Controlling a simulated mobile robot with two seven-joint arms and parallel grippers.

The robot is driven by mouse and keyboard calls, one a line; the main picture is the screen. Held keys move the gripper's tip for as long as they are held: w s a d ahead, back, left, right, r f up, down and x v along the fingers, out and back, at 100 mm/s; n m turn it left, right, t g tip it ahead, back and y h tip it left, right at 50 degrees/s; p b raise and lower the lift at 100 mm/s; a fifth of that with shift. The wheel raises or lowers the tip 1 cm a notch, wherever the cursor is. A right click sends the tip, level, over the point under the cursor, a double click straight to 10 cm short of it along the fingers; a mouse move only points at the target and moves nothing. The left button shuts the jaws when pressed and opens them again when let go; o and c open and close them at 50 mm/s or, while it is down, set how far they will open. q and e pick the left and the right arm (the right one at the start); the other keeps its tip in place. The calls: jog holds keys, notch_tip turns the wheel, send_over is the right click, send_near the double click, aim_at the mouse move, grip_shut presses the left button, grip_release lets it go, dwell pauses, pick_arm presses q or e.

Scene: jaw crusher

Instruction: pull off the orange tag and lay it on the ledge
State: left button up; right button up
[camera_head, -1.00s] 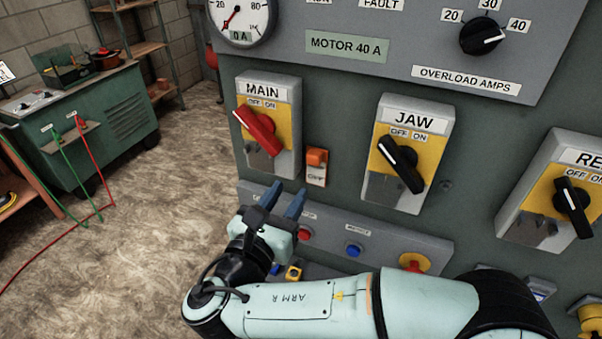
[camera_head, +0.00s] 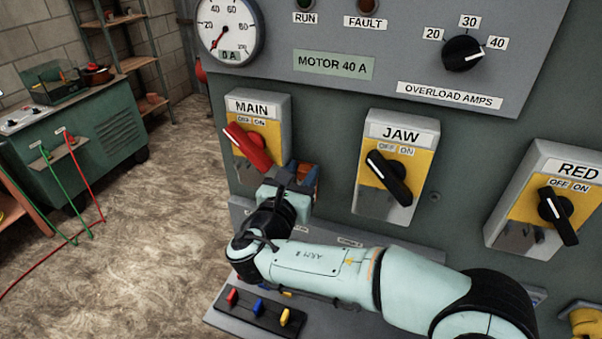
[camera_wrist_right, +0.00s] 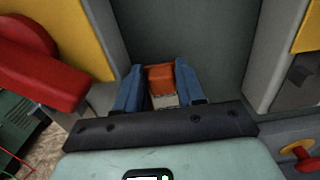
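The orange tag (camera_head: 304,172) hangs on the cabinet between the MAIN and JAW switches, partly hidden by my right gripper. In the right wrist view the orange tag (camera_wrist_right: 160,79) has a pale lower part and sits between two blue fingertips. My right gripper (camera_head: 292,178) is open around it; narrow gaps seem to show beside the tag, though contact is hard to judge. The fingers also show in the wrist view (camera_wrist_right: 158,88). A grey ledge (camera_head: 345,318) juts out low on the cabinet, partly covered by my right arm. My left gripper is not in view.
The MAIN switch with a red handle (camera_head: 247,147) is close left of my right gripper. The JAW switch (camera_head: 395,172) stands to the right. A black strip with red, blue and yellow levers (camera_head: 258,308) sits on the ledge. A red button (camera_wrist_right: 296,152) shows at the wrist view's right.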

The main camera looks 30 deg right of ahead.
jog(key=c, duration=0.7)
jog(key=shift+a, duration=0.1)
jog(key=shift+v, duration=2.55)
jog(key=shift+f, duration=0.1)
